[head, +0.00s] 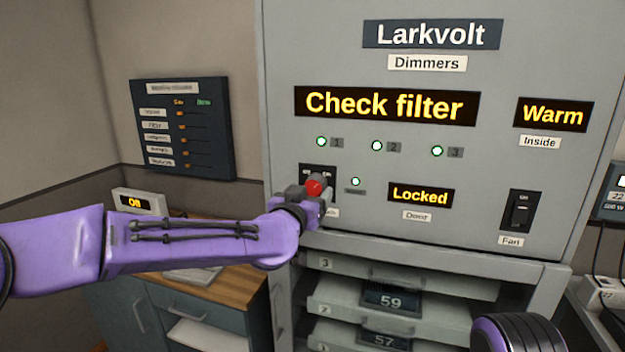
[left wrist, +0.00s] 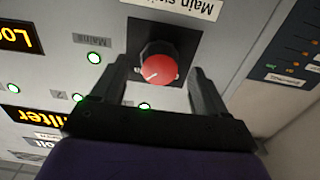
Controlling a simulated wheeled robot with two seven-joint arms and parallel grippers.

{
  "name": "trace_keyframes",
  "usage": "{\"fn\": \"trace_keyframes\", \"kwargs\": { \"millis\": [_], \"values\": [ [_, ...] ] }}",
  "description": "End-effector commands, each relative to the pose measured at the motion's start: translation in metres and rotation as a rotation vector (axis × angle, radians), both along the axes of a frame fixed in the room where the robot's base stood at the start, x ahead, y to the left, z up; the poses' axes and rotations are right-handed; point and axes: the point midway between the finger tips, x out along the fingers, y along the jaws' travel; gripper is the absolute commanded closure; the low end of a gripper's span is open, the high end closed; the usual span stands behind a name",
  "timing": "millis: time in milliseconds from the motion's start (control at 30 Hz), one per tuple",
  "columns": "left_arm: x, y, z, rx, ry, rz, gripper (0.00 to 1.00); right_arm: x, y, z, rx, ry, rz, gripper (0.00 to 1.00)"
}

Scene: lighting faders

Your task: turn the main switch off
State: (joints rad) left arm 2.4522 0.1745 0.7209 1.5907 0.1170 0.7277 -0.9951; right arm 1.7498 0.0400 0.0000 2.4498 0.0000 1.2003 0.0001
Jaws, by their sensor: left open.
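The main switch is a red rotary knob (head: 314,187) on a black plate, low on the left of the grey dimmer cabinet. In the left wrist view, which is upside down, the red knob (left wrist: 159,69) has a pale pointer mark, and the "Main switch" label (left wrist: 182,6) is partly cut off. My left gripper (head: 308,194) is at the knob. In the left wrist view its open fingers stand on both sides of the knob; I cannot tell whether they touch it. My right gripper is out of view.
The green "Mains" lamp (head: 355,181) is lit beside the switch. Displays read "Check filter" (head: 386,106), "Warm" (head: 552,114) and "Locked" (head: 420,195). A fan switch (head: 521,210) sits to the right, with drawers (head: 350,292) below. A dark panel (head: 181,127) hangs on the left wall.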

Motion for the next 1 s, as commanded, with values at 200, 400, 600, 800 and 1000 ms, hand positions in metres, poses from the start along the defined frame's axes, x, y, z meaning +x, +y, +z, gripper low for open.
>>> {"fn": "trace_keyframes", "kwargs": {
  "millis": [200, 400, 600, 800, 1000],
  "values": [
    [0.024, -0.008, 0.001, 0.001, 0.001, 0.0, 0.26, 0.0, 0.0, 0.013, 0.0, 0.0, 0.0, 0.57],
    [0.025, -0.008, -0.001, 0.001, 0.001, -0.001, 0.26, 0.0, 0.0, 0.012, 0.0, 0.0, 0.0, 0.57],
    [0.025, -0.008, -0.001, 0.001, 0.001, 0.0, 0.72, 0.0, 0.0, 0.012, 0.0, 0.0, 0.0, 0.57],
    [0.025, -0.008, -0.001, -0.002, 0.002, 0.0, 0.82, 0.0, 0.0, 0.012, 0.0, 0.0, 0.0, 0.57],
    [0.025, -0.008, -0.001, -0.042, 0.015, 0.0, 0.82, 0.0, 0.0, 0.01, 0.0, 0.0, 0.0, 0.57]
  ]
}}
